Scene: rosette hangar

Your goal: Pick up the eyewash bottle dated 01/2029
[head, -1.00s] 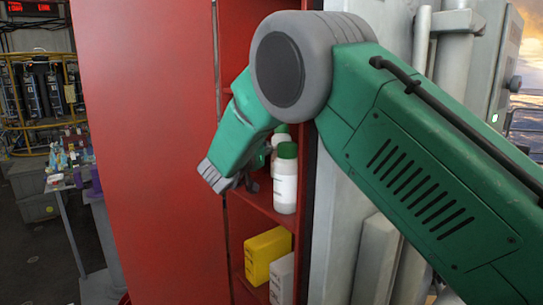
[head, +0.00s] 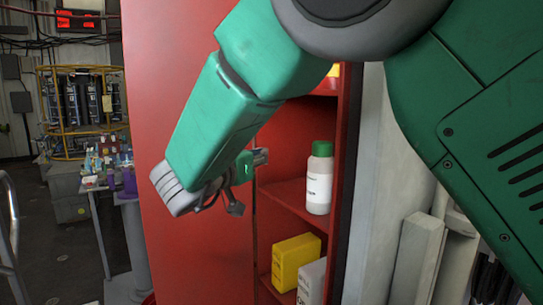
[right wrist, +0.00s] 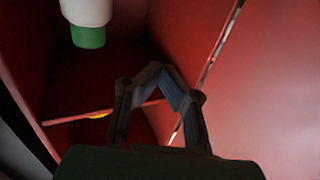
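A white bottle with a green cap (head: 319,178) stands upright on a red shelf inside the cabinet. Its label print is too small for me to read a date. In the right wrist view a white bottle with a green cap (right wrist: 88,22) appears upside down at the top left, cut by the frame edge. My right gripper (head: 236,206) is in front of the cabinet opening, left of the bottle and apart from it. In the wrist view its fingertips (right wrist: 158,68) meet with nothing between them. My left gripper is out of view.
The red cabinet's door panel (head: 165,105) stands to the left of the opening. A yellow box (head: 296,262) and a white box (head: 312,282) sit on the shelf below. My right arm hides the upper shelves. A cluttered table (head: 103,187) stands at far left.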

